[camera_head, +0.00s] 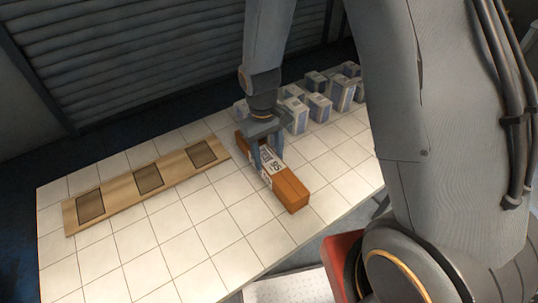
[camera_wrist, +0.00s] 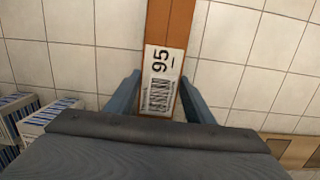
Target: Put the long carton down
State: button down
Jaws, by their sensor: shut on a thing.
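The long carton (camera_head: 290,190) is an orange-brown box with a white barcode label on its top. It lies lengthwise on or just above the white tiled table (camera_head: 190,262); I cannot tell whether it touches. My gripper (camera_head: 267,165) is shut on it around its middle, one finger on each side of the label. In the wrist view the carton (camera_wrist: 170,22) runs up between my two fingers (camera_wrist: 166,98), with the label reading 95 and a barcode facing up. The carton's part nearest the wrist is hidden by my gripper body.
A wooden board (camera_head: 118,192) with three dark square recesses lies on the table to the left. Several grey-white cartons (camera_head: 318,106) stand at the back right. The tiles in front and to the left of the carton are clear. A shutter wall (camera_head: 150,50) stands behind.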

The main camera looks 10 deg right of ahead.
jog(key=c, duration=1.2)
grip_release()
jog(key=shift+f, duration=0.1)
jog(key=o, duration=0.4)
jog(key=shift+c, duration=0.2)
